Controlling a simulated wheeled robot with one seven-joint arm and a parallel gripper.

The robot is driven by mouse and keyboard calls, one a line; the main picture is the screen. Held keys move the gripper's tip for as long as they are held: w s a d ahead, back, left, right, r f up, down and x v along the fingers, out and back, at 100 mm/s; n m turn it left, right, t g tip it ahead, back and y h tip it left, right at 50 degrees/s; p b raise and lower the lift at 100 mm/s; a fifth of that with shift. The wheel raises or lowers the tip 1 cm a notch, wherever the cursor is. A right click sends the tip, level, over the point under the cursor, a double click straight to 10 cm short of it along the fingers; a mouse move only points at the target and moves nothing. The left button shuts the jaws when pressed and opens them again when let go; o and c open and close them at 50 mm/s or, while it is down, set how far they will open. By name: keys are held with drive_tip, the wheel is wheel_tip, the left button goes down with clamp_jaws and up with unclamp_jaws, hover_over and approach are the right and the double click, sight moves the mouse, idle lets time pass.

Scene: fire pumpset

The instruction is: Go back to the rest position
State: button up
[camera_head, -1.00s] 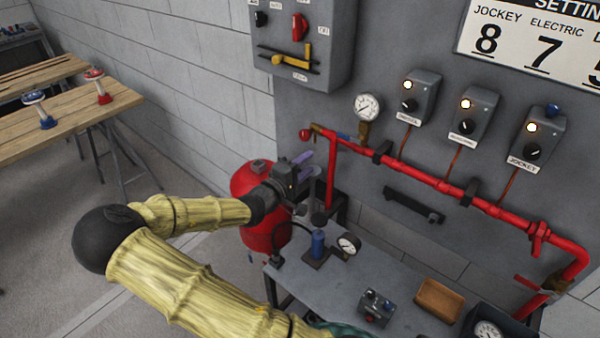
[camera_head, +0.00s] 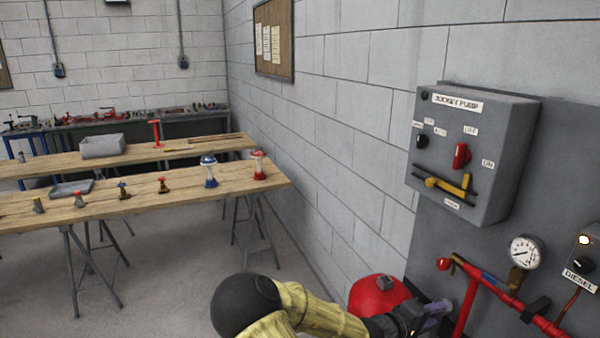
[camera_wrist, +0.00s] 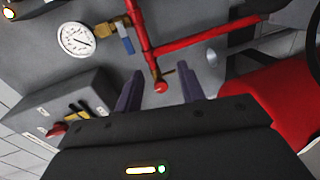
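My gripper (camera_head: 432,316) is at the lower right of the head view, in front of the grey panel and beside the red tank (camera_head: 378,296). In the wrist view my gripper (camera_wrist: 160,86) shows two dark purple fingers standing apart with nothing between them. Beyond the fingers is the capped end of a red pipe (camera_wrist: 160,86), which also shows in the head view (camera_head: 470,285). I cannot tell the exact gap between the fingers and the pipe.
The jockey pump box (camera_head: 463,155) with a red switch and yellow lever hangs on the wall above my gripper. A gauge (camera_head: 524,252) sits on the red pipe. Wooden tables (camera_head: 130,202) with valves stand at left. Grey floor lies between the tables and my arm.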

drive_tip(key=s+a+f+m+g+y, duration=0.25)
drive_tip(key=s+a+f+y, duration=0.25)
drive_tip(key=a+f+y, duration=0.45)
drive_tip(key=s+a+r+m+y, duration=0.1)
drive_tip(key=s+a+r+y, duration=0.4)
drive_tip(key=s+a+r, duration=0.4)
wheel_tip(320, 180, up, 2)
drive_tip(key=shift+s+a+r, duration=0.2)
drive_tip(key=shift+s+a, duration=0.15)
drive_tip(key=shift+s, duration=0.85)
drive_tip(key=shift+g, duration=0.25)
